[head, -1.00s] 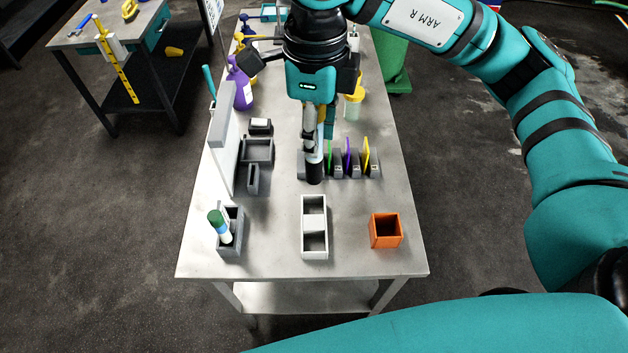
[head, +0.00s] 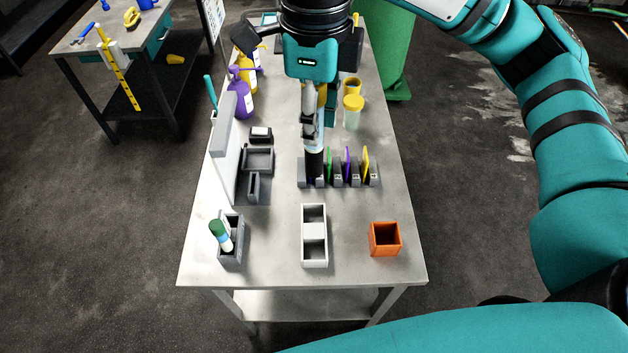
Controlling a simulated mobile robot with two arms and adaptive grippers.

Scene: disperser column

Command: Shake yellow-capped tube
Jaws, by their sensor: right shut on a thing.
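My right gripper (head: 314,160) points down over the slotted rack (head: 370,180) in the middle of the table. A small jar with a yellow lid (head: 353,112) stands behind the rack, apart from the gripper. No other yellow-capped tube can be made out. My left gripper is not in view.
Green, purple and yellow upright pieces (head: 348,163) stand in the rack. In front are a white two-part box (head: 315,262), an orange box (head: 385,240) and a grey holder (head: 236,260) with a green-capped tube (head: 220,236). Purple bottle (head: 237,100) at back left; front table edge is clear.

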